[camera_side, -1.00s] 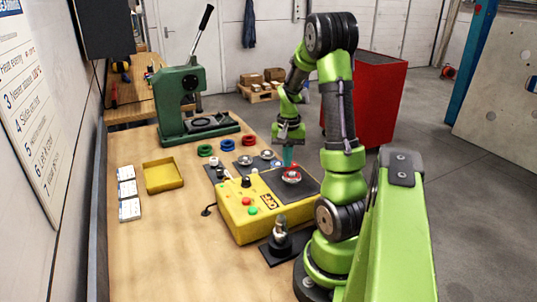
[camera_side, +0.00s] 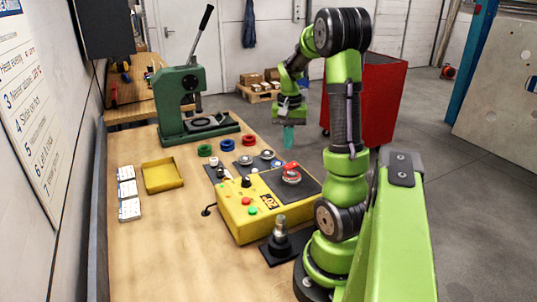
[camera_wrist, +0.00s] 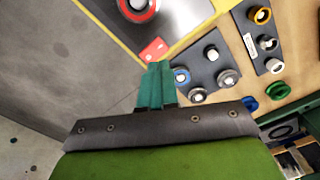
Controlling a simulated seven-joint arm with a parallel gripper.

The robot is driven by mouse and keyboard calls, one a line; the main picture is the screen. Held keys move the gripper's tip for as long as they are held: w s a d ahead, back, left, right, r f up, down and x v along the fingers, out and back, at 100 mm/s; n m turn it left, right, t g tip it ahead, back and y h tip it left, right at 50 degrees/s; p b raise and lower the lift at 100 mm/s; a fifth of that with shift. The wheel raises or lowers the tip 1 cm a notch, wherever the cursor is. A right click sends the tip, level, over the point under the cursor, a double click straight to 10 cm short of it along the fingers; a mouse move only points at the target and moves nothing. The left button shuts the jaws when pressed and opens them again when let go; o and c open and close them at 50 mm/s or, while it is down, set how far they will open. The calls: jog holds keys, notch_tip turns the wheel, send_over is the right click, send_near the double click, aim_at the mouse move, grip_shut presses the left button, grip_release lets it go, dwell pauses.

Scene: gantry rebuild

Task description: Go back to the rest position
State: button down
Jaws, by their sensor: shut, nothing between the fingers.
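My gripper (camera_side: 289,137) hangs in the air at the end of my green arm, beyond the far edge of the yellow box. Its teal fingers point down and are shut with nothing between them. They also show close together in the wrist view (camera_wrist: 157,65). The yellow box (camera_side: 237,227) stands on the wooden bench. On its dark top plate (camera_side: 312,185) sits a round metal part with a red piece (camera_side: 291,173). In the wrist view this round part (camera_wrist: 138,8) is at the top, apart from the fingers.
A green lever press (camera_side: 178,117) stands at the back of the bench (camera_side: 140,250). Red, blue and green rings and metal parts lie near the box. A yellow tray (camera_side: 162,175) and white cards (camera_side: 128,190) lie at left. A red cabinet (camera_side: 378,105) stands behind my arm.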

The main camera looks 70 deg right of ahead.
jog(key=shift+r, duration=0.4)
jog(key=shift+f, duration=0.2)
jog(key=w+a+r+n+t, duration=0.2)
jog(key=w+a, duration=0.1)
jog(key=a, duration=0.4)
jog(key=w+a+r+n+t, duration=0.1)
jog(key=w+a+r+n, duration=0.1)
jog(key=w+a, duration=0.35)
jog(key=s+a+r+n+t, duration=0.1)
jog(key=a+n, duration=0.1)
jog(key=a, duration=0.5)
jog(key=s+a+r+n+t+y, duration=0.1)
jog(key=a+r+n, duration=0.1)
jog(key=a, duration=0.5)
jog(key=s+a+r+n+t+y, duration=0.1)
jog(key=a+n+t, duration=0.1)
jog(key=a, duration=0.5)
jog(key=shift+s+r+n, duration=0.15)
jog(key=shift+s+n, duration=0.15)
jog(key=shift+n, duration=0.2)
